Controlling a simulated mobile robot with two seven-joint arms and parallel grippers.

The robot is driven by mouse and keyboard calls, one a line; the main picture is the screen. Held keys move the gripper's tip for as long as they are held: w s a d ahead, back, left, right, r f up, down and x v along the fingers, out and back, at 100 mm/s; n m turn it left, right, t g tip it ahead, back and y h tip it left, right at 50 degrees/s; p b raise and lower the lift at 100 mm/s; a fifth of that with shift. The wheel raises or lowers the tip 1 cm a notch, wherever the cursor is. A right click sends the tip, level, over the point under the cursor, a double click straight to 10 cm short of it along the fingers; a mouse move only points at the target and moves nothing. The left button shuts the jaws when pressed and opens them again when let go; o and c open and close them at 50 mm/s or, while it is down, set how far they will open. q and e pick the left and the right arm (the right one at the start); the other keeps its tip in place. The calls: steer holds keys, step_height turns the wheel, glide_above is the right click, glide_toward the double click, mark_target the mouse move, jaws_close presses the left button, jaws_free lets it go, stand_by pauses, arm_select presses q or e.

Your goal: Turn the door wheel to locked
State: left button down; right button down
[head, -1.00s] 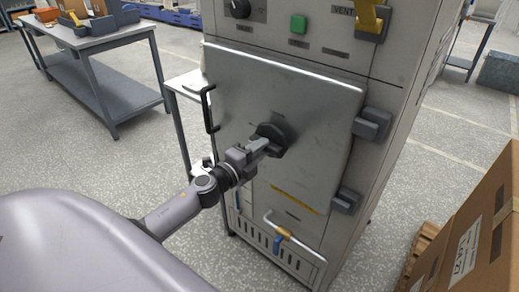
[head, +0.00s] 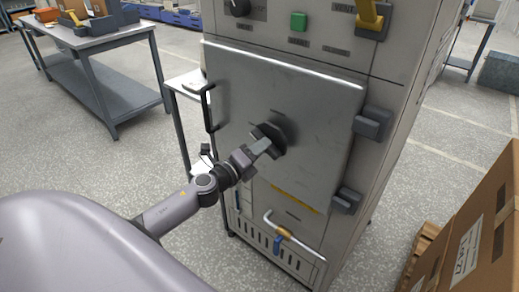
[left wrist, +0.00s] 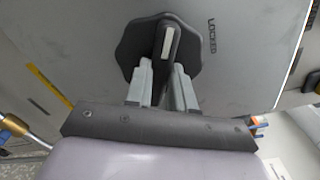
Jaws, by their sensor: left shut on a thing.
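The door wheel (head: 281,130) is a dark, lobed knob on the grey cabinet door (head: 225,90). In the left wrist view the wheel (left wrist: 133,48) has a raised bar (left wrist: 177,50) with a white stripe. A label reading "LOCKED" (left wrist: 209,37) is on the door to the right of the wheel there; the stripe runs nearly up and down and does not point at it. My left gripper (head: 267,147) is at the wheel, its fingers (left wrist: 163,72) shut on the raised bar. The finger tips partly hide the bar. My right gripper is not in view.
A black door handle (head: 208,107) is at the door's left edge, with hinges (head: 371,124) at its right. A cardboard box (head: 475,235) stands at the right and a workbench (head: 95,40) at the far left.

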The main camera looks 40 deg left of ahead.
arm_select(q)
steer(key=m, duration=1.2)
steer(key=shift+m, duration=0.4)
stand_by(0.3)
steer(key=c, duration=1)
jaws_free()
steer(key=shift+o, duration=0.2)
steer(key=s, duration=0.7)
steer(key=shift+a, duration=0.25)
steer(key=shift+s, duration=0.1)
